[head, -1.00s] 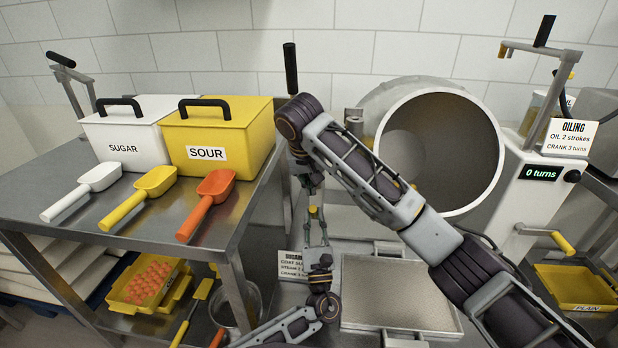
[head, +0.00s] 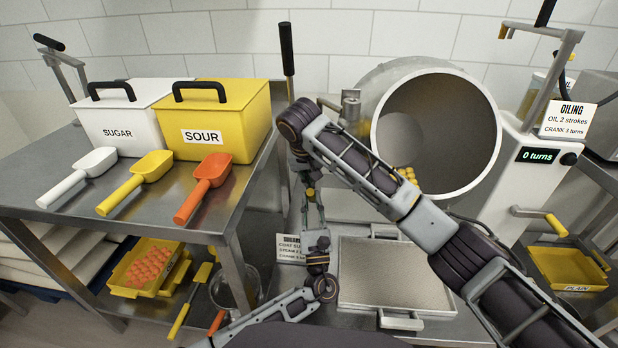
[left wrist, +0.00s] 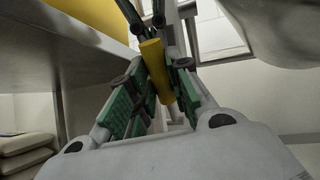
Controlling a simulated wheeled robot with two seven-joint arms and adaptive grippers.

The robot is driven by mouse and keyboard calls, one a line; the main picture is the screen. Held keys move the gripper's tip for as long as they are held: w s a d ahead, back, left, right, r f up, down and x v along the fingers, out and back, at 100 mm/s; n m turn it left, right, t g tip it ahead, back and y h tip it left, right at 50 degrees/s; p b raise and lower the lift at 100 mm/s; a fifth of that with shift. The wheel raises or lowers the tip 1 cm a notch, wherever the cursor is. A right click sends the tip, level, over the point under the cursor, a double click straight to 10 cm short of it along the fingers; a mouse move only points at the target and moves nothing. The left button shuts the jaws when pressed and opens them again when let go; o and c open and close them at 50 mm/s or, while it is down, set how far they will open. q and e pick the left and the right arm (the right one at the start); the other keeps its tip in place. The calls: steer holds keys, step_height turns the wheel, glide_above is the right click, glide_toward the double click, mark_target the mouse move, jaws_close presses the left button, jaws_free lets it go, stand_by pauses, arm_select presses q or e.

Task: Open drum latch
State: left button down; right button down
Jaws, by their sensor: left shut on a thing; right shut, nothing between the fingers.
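The steel drum (head: 482,165) faces me with its wide mouth open at centre right. My left gripper (head: 311,193) points upward left of the drum. In the left wrist view its green-padded fingers (left wrist: 158,90) are shut on a slanted yellow handle (left wrist: 154,65). I cannot tell from these views how that handle joins the drum. My right arm crosses in front of the drum. My right gripper (head: 302,165) hangs below its wrist, just above the left one, mostly hidden; it is shut and empty.
On the left, a steel table holds the sugar bin (head: 120,125), sour bin (head: 215,115) and several scoops. A flat square steel tray (head: 390,275) lies below the drum. The oiling unit (head: 540,170) with its crank stands right. A black-gripped lever (head: 287,48) rises behind.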

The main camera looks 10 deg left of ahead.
steer(key=shift+s, duration=0.1)
steer(key=shift+s+f+t, duration=0.3)
steer(key=shift+s+f, duration=0.05)
steer(key=shift+s, duration=0.05)
arm_select(q)
steer(key=shift+w+a, duration=0.1)
arm_select(e)
steer(key=shift+s+f, duration=0.1)
steer(key=shift+s, duration=0.2)
arm_select(q)
steer(key=c, duration=1.8)
jaws_free()
arm_select(e)
steer(key=shift+f, duration=0.1)
arm_select(q)
steer(key=o, duration=0.5)
arm_select(e)
steer(key=shift+d, duration=0.1)
steer(key=shift+r, duration=0.2)
arm_select(q)
steer(key=shift+s+f, duration=0.1)
steer(key=shift+s, duration=0.1)
